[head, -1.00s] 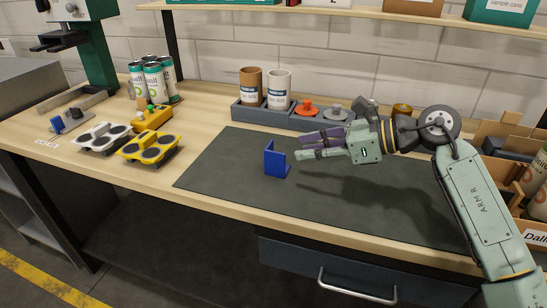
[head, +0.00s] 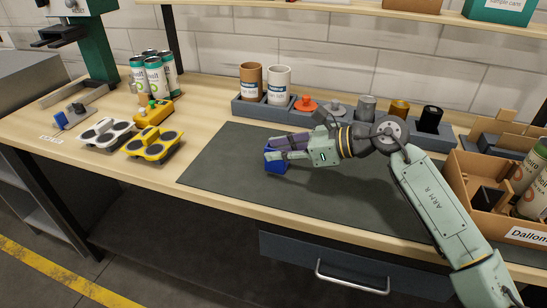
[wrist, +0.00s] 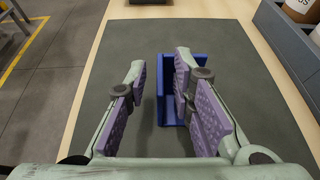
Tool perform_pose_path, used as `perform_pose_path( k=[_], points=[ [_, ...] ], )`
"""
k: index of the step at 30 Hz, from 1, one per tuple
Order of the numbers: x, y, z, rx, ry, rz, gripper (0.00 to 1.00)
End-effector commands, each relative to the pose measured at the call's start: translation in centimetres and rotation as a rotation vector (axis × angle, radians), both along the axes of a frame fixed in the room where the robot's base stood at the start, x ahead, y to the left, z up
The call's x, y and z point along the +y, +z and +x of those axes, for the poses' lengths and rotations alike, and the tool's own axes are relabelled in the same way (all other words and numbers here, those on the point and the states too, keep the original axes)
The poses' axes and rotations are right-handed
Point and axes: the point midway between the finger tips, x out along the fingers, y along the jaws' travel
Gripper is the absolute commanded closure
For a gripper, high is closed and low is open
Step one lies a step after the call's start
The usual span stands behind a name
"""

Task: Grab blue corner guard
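The blue corner guard (head: 276,166) stands on the dark grey mat (head: 215,165), partly hidden by my gripper in the head view. My gripper (head: 268,149) is low over the mat, with its fingers reaching left at the guard. In the wrist view the gripper (wrist: 160,68) is open, its purple-padded fingers apart. One upright wall of the guard (wrist: 161,88) shows between the fingers, with a gap to the left finger. The right finger covers part of the guard; whether it touches cannot be told.
A grey rack (head: 328,116) with cups, discs and small cylinders runs along the mat's back. White (head: 104,134) and yellow (head: 152,146) holders and several cans stand left. A cardboard box (head: 480,178) with cans is at right. The mat's left part is clear.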

Motion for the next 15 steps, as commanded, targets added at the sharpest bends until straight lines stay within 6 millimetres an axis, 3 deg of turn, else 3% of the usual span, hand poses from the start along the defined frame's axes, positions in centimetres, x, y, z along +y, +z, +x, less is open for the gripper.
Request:
perform_pose_path(
  k=[9,15],
  points=[
    [-0.03,0.03,0.0,0.0,0.0,0.0,1.0],
    [-0.03,0.03,0.0,0.0,0.0,0.0,1.0]
  ],
)
